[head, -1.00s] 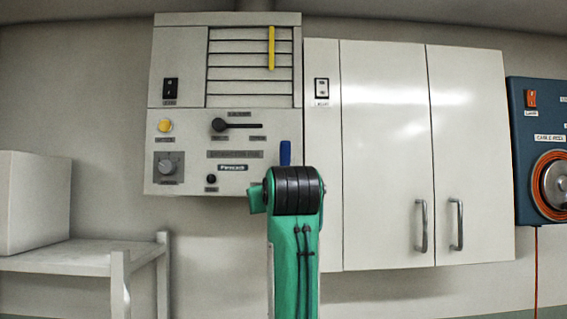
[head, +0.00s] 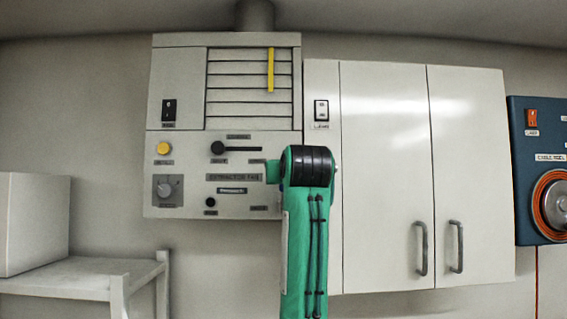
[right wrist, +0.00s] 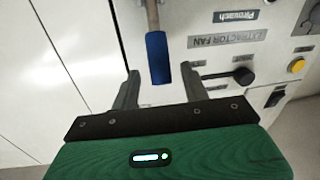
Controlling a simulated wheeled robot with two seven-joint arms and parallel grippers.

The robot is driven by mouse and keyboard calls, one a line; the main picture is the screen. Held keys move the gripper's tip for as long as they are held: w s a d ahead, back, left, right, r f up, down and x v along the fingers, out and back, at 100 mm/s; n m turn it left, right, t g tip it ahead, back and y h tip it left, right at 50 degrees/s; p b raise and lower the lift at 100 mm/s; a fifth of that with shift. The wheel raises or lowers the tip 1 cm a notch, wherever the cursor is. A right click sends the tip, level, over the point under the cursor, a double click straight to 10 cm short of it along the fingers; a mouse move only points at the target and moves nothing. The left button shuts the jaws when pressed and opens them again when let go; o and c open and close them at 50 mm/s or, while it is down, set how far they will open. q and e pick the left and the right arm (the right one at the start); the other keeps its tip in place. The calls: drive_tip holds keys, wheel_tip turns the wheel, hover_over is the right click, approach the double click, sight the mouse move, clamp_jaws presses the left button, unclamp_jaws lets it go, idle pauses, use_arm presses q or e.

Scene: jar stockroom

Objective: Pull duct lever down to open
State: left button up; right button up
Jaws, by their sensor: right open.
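The duct lever has a blue grip (right wrist: 157,58) on a grey shaft (right wrist: 152,14), seen in the right wrist view. In the head view it is hidden behind my right arm. My right gripper (right wrist: 162,74) is open. Its two dark fingers stand on either side of the blue grip's end, with gaps showing, so it is not clamped. My left gripper is in neither view.
The extractor fan panel (head: 223,146) carries a black lever (head: 218,148), a yellow button (head: 163,148), a knob and a louvred vent with a yellow strip (head: 270,70). White cupboards (head: 385,170) stand right, a cable reel (head: 553,200) far right, a shelf (head: 85,276) left.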

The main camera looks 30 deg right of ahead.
drive_tip(key=shift+p+x, duration=1)
drive_tip(key=shift+x, duration=1.35)
clamp_jaws()
